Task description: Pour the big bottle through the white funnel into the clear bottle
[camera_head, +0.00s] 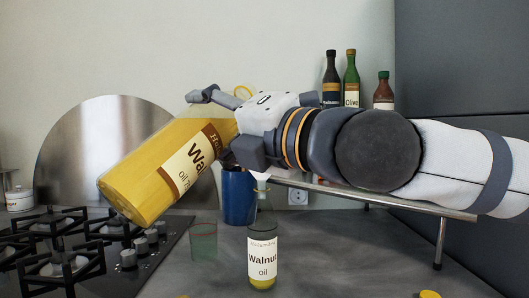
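The big bottle (150,172), full of yellow oil and labelled walnut oil, is held in the air over the hob's right side. It is tilted, base down to the left. My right gripper (222,126) is shut on its upper end; the neck and mouth are hidden behind the gripper. The clear bottle (263,222), also labelled walnut oil, stands upright on the counter below and right of the gripper, with a little yellow at its bottom. The white funnel (261,176) sits at its mouth, its top partly covered by the gripper. My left gripper is not in view.
A blue container (237,196) and a greenish glass (203,241) stand left of the clear bottle. A black gas hob (75,262) is at left. Several small bottles (351,82) stand on a metal rack (375,199) behind my arm. The counter (360,250) right of the clear bottle is mostly free.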

